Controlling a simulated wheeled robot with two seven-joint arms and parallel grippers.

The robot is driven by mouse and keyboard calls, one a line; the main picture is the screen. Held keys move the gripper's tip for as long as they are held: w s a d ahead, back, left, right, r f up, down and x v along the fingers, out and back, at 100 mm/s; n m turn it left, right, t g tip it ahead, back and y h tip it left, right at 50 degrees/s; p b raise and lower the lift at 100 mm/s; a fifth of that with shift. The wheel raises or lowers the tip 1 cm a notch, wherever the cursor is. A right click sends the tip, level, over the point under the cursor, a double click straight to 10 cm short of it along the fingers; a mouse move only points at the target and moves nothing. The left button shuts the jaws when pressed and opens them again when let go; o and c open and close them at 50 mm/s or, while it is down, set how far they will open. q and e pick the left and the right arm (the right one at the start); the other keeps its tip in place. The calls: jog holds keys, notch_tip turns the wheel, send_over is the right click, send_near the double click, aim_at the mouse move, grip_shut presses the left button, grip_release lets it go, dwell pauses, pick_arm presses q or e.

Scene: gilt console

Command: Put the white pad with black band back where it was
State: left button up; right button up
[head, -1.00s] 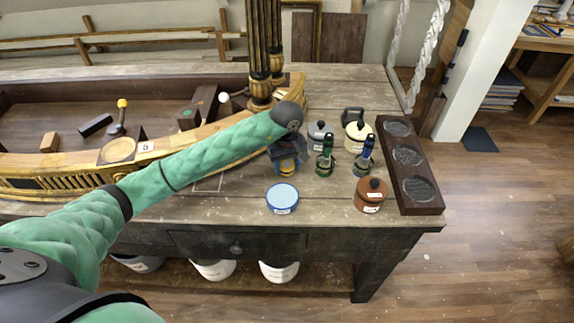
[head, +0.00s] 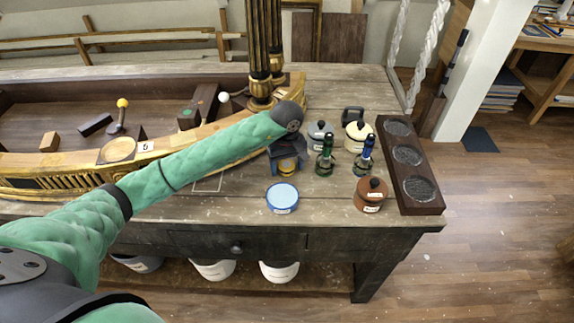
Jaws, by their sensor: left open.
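I cannot make out a white pad with a black band anywhere in the head view; it may be hidden behind my left arm or gripper. My left gripper (head: 287,168) is open and points down over the table, left of the bottles. A thin pale square outline (head: 208,184) is marked on the bare tabletop left of the gripper, partly covered by my arm. My right gripper is not in view.
A blue tin (head: 282,197) stands in front of the gripper. To its right are a green bottle (head: 325,160), a blue bottle (head: 364,160), a grey pot (head: 319,140), a cream pot (head: 357,137), a brown pot (head: 371,195) and a dark three-recess board (head: 418,207). The gilt console (head: 230,150) stands left.

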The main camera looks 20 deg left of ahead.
aim_at(287, 165)
pick_arm(q)
jog(key=shift+r, duration=0.45)
notch_tip(287, 165, up, 5)
jog(key=shift+f, duration=0.2)
notch_tip(287, 165, up, 7)
jog(key=shift+f+p, duration=0.15)
jog(key=shift+p, duration=0.2)
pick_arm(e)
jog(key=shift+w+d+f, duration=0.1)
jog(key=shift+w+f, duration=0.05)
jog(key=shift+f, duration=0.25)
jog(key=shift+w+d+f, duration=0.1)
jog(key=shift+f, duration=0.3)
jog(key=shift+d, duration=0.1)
